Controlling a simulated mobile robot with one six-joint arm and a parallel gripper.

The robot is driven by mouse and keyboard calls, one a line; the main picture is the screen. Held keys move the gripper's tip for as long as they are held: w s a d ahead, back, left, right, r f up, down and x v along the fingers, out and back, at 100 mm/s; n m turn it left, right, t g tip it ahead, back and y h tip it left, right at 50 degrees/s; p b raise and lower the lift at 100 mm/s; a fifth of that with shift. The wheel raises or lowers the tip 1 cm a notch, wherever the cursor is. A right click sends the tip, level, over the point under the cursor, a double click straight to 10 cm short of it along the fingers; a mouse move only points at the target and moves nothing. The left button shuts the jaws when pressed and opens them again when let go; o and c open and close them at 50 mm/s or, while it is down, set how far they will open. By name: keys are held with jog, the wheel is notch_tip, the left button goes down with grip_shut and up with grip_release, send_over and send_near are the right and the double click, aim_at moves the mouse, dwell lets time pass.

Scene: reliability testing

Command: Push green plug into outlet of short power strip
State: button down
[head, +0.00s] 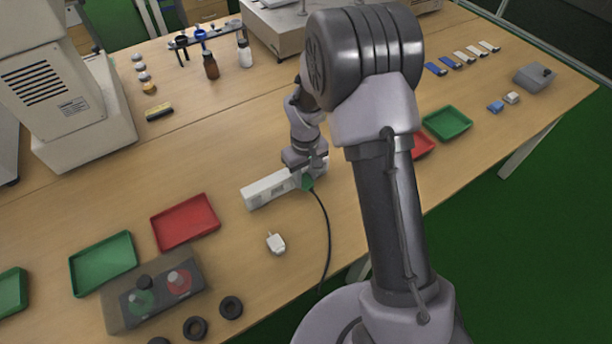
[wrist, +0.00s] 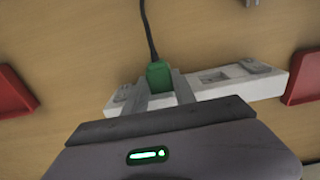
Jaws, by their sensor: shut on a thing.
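The short white power strip (head: 268,189) lies on the wooden table, and it also shows in the wrist view (wrist: 235,80). My gripper (head: 305,177) is over its right part in the head view. In the wrist view my gripper (wrist: 160,90) is shut on the green plug (wrist: 159,74), whose black cable runs away from it. The green plug also shows in the head view (head: 308,183), at the strip's near side. The plug's prongs and the outlet beneath are hidden, so I cannot tell whether it is seated. An outlet to the right of the plug in the wrist view is uncovered.
A white plug (head: 276,243) lies loose in front of the strip. A red tray (head: 186,222) is to the left, and another (head: 424,146) is partly behind my arm. A grey button box (head: 153,292) and black rings stand near the front edge.

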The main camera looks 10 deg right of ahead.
jog(key=shift+w, duration=0.1)
jog(key=c, duration=0.9)
grip_release()
jog(key=shift+c, duration=0.2)
jog(key=shift+r, duration=0.1)
notch_tip(320, 180, up, 17)
jog(key=p, duration=0.7)
jog(key=s+r+m+t+y+b, duration=0.1)
jog(key=s+r+m+t+b, duration=0.2)
jog(key=s+r, duration=0.85)
jog(key=s+a+r+m+t, duration=0.1)
jog(key=s+r+m, duration=0.1)
jog(key=s, duration=0.4)
jog(key=s+a+r+m+t+y, duration=0.1)
jog(key=s+r+m, duration=0.1)
jog(key=s, duration=0.4)
jog(key=shift+s+a+m+t, duration=0.15)
jog(key=shift+a+m+t, duration=0.05)
jog(key=shift+m+t, duration=0.25)
